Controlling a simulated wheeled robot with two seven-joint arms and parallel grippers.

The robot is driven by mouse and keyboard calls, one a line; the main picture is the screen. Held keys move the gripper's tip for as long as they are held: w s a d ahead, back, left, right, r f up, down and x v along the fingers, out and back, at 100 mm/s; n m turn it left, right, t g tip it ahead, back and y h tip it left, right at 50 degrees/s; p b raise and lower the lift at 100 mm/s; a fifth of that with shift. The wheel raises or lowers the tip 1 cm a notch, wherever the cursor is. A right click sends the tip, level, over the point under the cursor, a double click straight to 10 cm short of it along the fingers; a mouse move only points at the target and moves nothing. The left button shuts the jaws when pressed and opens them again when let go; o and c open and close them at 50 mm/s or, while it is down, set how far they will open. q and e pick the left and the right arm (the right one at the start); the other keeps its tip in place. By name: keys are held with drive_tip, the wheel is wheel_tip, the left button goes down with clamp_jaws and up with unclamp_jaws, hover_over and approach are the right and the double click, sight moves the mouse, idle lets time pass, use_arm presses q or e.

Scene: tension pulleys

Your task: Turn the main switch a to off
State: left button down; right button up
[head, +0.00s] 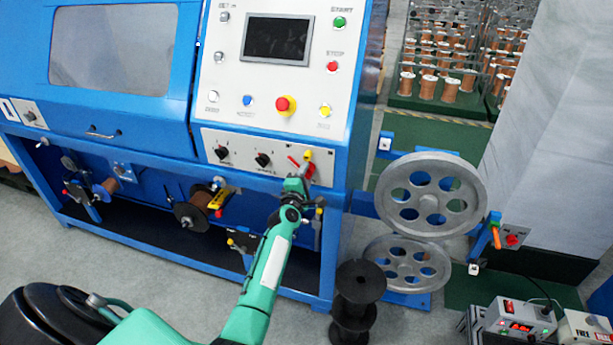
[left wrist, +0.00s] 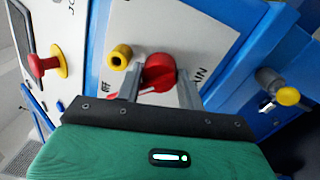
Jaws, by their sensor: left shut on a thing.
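The main switch is a red rotary knob (head: 308,169) on the lower right of the blue machine's white control panel. In the left wrist view the red knob (left wrist: 160,70) sits between my fingers, with part of its red handle showing low and to the left. Small lettering, partly readable, is on the panel on both sides of it. My left gripper (head: 299,180) reaches up to the panel and is shut on this knob; its two grey fingers (left wrist: 160,78) lie on either side of it. The fingers hide part of the knob. My right gripper is not in view.
Two black selector knobs (head: 263,160) are left of the switch. A red and yellow emergency stop (head: 286,105) is above. A yellow knob (left wrist: 121,57) is close to my fingers. Grey pulley wheels (head: 430,195) stand at right, a black spool (head: 354,300) below.

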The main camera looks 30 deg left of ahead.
use_arm(q)
drive_tip(key=c, duration=1)
unclamp_jaws()
drive_tip(key=shift+s+a, duration=0.1)
drive_tip(key=shift+a, duration=0.15)
drive_tip(key=shift+o, duration=0.6)
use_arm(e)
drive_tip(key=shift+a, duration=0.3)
